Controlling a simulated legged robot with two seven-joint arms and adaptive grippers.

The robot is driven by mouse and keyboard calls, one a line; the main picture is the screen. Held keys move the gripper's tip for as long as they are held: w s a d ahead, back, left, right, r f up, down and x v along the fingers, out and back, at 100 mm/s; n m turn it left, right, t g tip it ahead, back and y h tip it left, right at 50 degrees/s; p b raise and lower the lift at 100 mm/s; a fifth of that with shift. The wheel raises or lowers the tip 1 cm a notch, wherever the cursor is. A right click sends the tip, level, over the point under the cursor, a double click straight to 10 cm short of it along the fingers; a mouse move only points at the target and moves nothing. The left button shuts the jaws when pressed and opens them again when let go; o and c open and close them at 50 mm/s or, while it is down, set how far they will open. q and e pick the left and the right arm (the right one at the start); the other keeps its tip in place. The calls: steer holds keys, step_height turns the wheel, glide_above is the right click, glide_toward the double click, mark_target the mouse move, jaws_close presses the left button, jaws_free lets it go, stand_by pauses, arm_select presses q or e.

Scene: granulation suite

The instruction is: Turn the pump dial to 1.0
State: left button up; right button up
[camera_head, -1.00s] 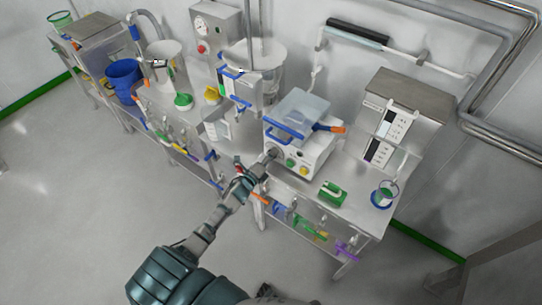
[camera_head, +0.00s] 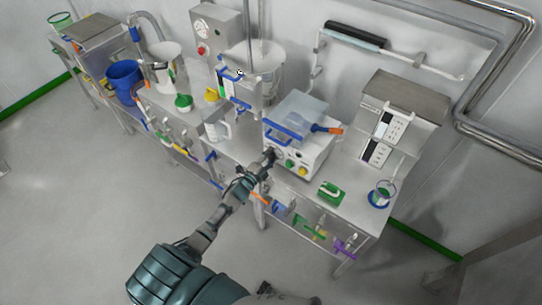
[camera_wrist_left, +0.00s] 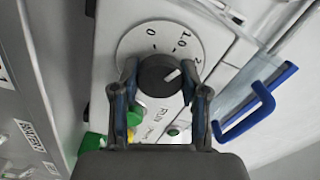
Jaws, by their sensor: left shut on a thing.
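The white pump box (camera_head: 309,157) with its clear lid stands on the steel bench in the head view. My left gripper (camera_head: 269,156) reaches its front face at the left end. In the left wrist view, the round dark dial knob (camera_wrist_left: 158,73) sits on a pale scale plate (camera_wrist_left: 131,45) marked 0, 1.0 and 2. My left gripper (camera_wrist_left: 158,84) is shut on the knob, one finger on each side. The knob's white pointer line points to the right, seemingly between 1.0 and 2. My right gripper is not in view.
Green and yellow buttons (camera_head: 289,163) sit beside the dial on the pump front. A blue handle (camera_wrist_left: 256,106) is close on the right in the wrist view. A green object (camera_head: 330,191) and a cup (camera_head: 381,194) stand on the bench at right. The front floor is open.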

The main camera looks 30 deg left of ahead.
arm_select(q)
steer(key=shift+a+f+n, duration=0.15)
steer(key=shift+n, duration=0.75)
steer(key=shift+s+f, duration=0.1)
steer(key=shift+f, duration=0.05)
steer(key=o, duration=1.1)
steer(key=shift+o, duration=0.2)
steer(key=shift+a, duration=0.1)
steer(key=s+a, duration=0.1)
steer(key=s, duration=1)
steer(key=shift+s+a, duration=0.15)
steer(key=shift+s, duration=0.25)
